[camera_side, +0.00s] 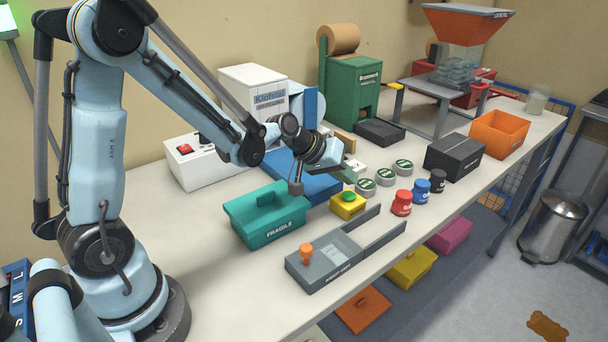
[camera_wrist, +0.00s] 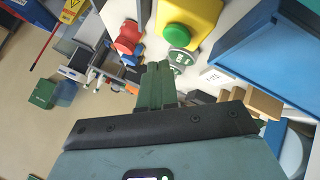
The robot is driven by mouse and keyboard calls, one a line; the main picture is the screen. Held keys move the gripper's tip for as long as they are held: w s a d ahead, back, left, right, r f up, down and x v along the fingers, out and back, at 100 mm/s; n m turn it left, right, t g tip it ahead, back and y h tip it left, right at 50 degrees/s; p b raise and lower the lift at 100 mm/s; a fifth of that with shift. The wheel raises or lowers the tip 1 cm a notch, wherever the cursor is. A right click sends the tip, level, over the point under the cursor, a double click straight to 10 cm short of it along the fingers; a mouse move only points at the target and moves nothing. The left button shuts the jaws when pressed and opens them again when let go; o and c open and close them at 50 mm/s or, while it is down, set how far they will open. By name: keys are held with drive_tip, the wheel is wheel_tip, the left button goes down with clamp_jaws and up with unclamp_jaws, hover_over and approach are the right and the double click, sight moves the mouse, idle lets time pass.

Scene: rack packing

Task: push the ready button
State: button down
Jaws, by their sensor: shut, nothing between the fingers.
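A green round button sits on a yellow box (camera_side: 347,210) on the bench, beside the blue tray. In the wrist view the green button (camera_wrist: 177,35) is near the top centre on its yellow box (camera_wrist: 200,14). My gripper (camera_side: 353,167) is above and behind the button box in the side view, apart from it. In the wrist view my gripper (camera_wrist: 156,70) shows green fingers close together and empty, with the button just beyond their tips in the picture. Its fingertips are hard to make out in the side view.
A teal FRAGILE box (camera_side: 265,218) stands left of the button, a grey fixture with an orange knob (camera_side: 325,262) in front. Red (camera_side: 402,203), blue and black jars and several round green-topped tins (camera_side: 365,188) stand to the right. The blue tray (camera_side: 310,184) lies behind.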

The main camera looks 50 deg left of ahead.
sight(344, 196)
drive_tip(key=shift+r, duration=2.05)
drive_tip(key=shift+s+d+r, duration=0.15)
drive_tip(key=shift+s+r, duration=0.05)
drive_tip(key=shift+s, duration=0.1)
drive_tip(key=s+d+r+m+g+y, duration=0.1)
drive_tip(key=s+m, duration=0.1)
drive_tip(key=s, duration=0.6)
drive_tip(key=s+r+m+y, duration=0.1)
drive_tip(key=s+m, duration=0.2)
drive_tip(key=s, duration=0.6)
drive_tip(key=shift+d+g+y, duration=0.4)
drive_tip(key=shift+s+r, duration=0.1)
